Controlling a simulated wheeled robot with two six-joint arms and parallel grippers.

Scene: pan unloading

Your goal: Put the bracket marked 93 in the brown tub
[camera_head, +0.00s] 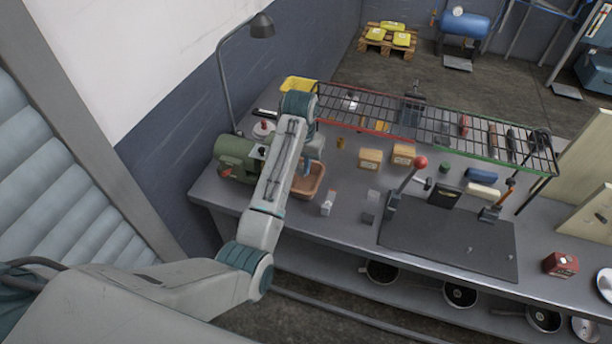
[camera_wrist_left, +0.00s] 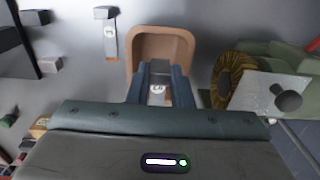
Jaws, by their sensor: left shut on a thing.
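The brown tub (camera_head: 308,186) sits on the grey bench. It also shows in the left wrist view (camera_wrist_left: 161,42), straight beyond my fingers. My left gripper (camera_head: 307,165) is at the tub and pointing down, its fingers over the tub's opening in the head view. In the left wrist view its two blue-grey fingers (camera_wrist_left: 158,90) are shut on a small bracket (camera_wrist_left: 157,98) with a pale label. The label's number is too small to read surely. Most of the bracket is hidden between the fingers. My right gripper is not in view.
A green bench grinder (camera_head: 236,158) stands left of the tub. A white and grey piece with an orange end (camera_head: 328,202) lies just right of it. Small grey blocks (camera_head: 369,217) lie farther right, before a dark mat (camera_head: 450,240). A wire rack (camera_head: 430,122) spans the bench's back.

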